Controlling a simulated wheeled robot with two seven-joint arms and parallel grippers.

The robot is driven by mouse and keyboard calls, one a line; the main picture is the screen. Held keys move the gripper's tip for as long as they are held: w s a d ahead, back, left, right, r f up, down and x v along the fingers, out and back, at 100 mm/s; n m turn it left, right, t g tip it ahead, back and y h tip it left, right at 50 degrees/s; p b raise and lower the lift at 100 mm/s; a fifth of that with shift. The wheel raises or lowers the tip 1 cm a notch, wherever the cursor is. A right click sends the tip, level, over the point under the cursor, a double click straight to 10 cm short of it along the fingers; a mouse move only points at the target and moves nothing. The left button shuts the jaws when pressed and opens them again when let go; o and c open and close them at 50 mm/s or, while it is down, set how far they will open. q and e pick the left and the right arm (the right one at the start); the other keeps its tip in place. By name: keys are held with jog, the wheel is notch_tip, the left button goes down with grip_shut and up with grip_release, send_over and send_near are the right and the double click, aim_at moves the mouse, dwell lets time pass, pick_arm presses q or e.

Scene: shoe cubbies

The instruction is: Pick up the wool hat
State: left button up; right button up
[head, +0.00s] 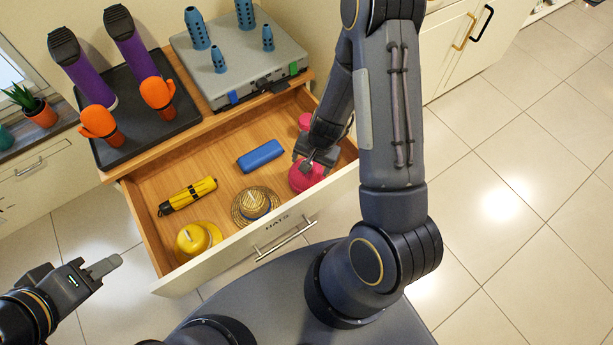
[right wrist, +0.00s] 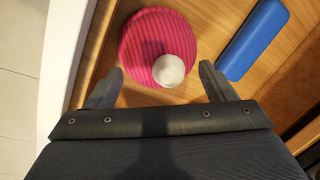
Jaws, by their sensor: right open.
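The wool hat is pink and ribbed, and it lies in the open drawer at its right end (head: 303,178). In the right wrist view the wool hat (right wrist: 152,38) shows its white pompom and sits just ahead of my fingertips. My right gripper (head: 317,160) is over the hat in the head view and hides part of it.
The drawer (head: 222,253) also holds a yellow flashlight-like object (head: 188,195), a blue case (head: 261,156), a straw hat (head: 255,204), a yellow hat (head: 197,240) and a small pink item (head: 305,121). Purple boots (head: 85,75) stand on a black tray above.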

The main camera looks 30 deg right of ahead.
notch_tip(320, 180, down, 3)
jog(key=shift+w+a+r, duration=0.1)
jog(key=shift+w+r, duration=0.05)
jog(key=shift+r, duration=0.05)
jog(key=c, duration=1)
